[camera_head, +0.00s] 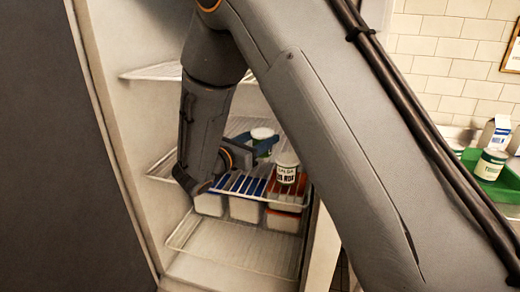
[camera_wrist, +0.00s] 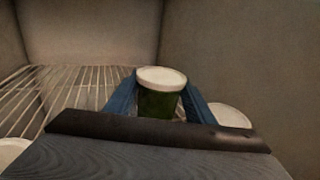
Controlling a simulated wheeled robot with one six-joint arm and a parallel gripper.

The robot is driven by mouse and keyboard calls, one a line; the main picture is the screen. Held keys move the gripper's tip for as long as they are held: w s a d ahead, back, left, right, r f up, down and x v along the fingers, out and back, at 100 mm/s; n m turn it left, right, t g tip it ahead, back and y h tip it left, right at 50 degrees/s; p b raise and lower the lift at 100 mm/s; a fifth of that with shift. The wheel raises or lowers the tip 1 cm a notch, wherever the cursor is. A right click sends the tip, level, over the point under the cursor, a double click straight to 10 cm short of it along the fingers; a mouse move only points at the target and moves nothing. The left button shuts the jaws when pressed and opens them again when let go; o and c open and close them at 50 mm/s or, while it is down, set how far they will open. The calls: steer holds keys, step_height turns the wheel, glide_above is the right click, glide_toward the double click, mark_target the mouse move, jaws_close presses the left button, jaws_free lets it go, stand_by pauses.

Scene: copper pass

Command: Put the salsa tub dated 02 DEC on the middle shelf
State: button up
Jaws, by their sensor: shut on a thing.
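My gripper (camera_head: 264,146) reaches into the open fridge over the wire middle shelf (camera_head: 240,184). Its blue fingers are shut on a tub (camera_head: 262,133) with a white lid. In the wrist view the same tub (camera_wrist: 160,98) stands upright between the fingers, its body dark green. Its date cannot be read, and I cannot tell whether its base touches the shelf. A second white-lidded tub (camera_head: 287,168) with a dark-lettered label stands nearer, at the shelf's front right. The label is too small to read surely.
White and orange containers (camera_head: 244,211) sit below the middle shelf. An upper wire shelf (camera_head: 155,72) is above. In the wrist view, white lids show close at right (camera_wrist: 230,116) and lower left (camera_wrist: 12,150). A green tray (camera_head: 487,172) holding a tub (camera_head: 490,164) is outside, right.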

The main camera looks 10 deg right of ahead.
steer(key=shift+f, duration=1.95)
steer(key=shift+f, duration=0.1)
steer(key=o, duration=1.3)
steer(key=shift+o, duration=0.2)
steer(key=shift+s+a, duration=0.15)
steer(key=shift+a, duration=0.05)
steer(key=v, duration=1.1)
steer(key=shift+b, duration=0.3)
steer(key=shift+s+a, duration=0.2)
steer(key=shift+s, duration=0.05)
